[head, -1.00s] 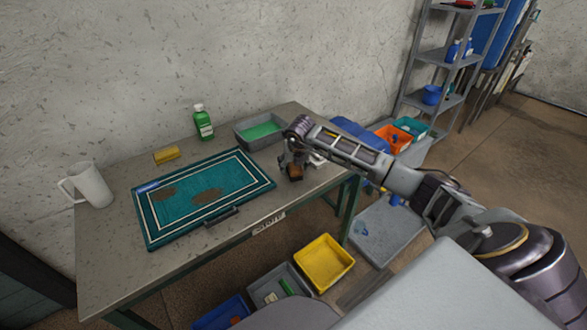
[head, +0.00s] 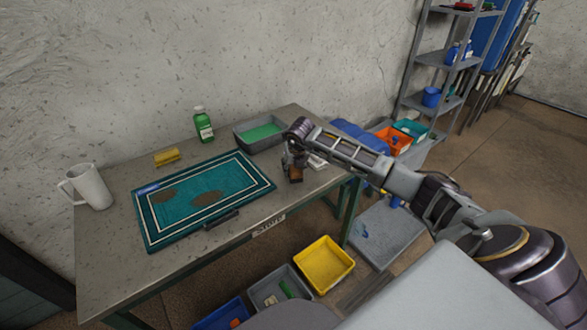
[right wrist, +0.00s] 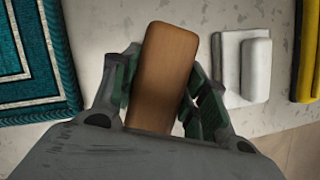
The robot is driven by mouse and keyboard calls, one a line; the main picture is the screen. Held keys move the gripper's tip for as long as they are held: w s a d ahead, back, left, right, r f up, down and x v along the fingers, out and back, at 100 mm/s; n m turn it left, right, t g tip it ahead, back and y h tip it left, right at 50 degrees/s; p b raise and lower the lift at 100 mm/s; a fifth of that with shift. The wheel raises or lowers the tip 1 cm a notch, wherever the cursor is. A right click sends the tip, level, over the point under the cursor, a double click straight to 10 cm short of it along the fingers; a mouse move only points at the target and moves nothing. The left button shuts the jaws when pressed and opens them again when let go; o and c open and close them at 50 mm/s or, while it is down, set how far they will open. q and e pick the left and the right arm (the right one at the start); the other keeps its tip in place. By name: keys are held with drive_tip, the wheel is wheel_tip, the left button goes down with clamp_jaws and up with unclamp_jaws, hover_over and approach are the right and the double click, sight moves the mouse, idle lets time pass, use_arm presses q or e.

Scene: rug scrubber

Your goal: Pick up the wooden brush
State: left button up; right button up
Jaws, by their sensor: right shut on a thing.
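The wooden brush (right wrist: 163,75) shows in the right wrist view as a brown block with rounded corners, between the two green-padded fingers. My right gripper (right wrist: 160,92) is shut on it. In the head view the right gripper (head: 293,168) is over the table's right part, and the brush (head: 296,174) shows small and brown under it. I cannot tell whether the brush touches the tabletop. Its underside is hidden. My left gripper is not in view.
A teal rug (head: 180,215) with stained patches lies left of the gripper on the table (head: 110,275). A grey tray of green liquid (head: 260,132), a green bottle (head: 203,125), a yellow sponge (head: 166,156) and a white jug (head: 90,187) stand around it. A white block (right wrist: 256,68) lies right of the brush.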

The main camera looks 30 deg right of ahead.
drive_tip(key=shift+r, duration=0.15)
drive_tip(key=shift+r+p, duration=0.1)
drive_tip(key=shift+p, duration=0.25)
wheel_tip(320, 180, up, 8)
drive_tip(key=shift+r+b, duration=0.2)
drive_tip(key=shift+b, duration=0.25)
drive_tip(key=shift+r, duration=0.8)
drive_tip(key=o, duration=0.6)
drive_tip(key=c, duration=0.5)
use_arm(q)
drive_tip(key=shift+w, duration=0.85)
use_arm(e)
drive_tip(key=shift+c, duration=0.5)
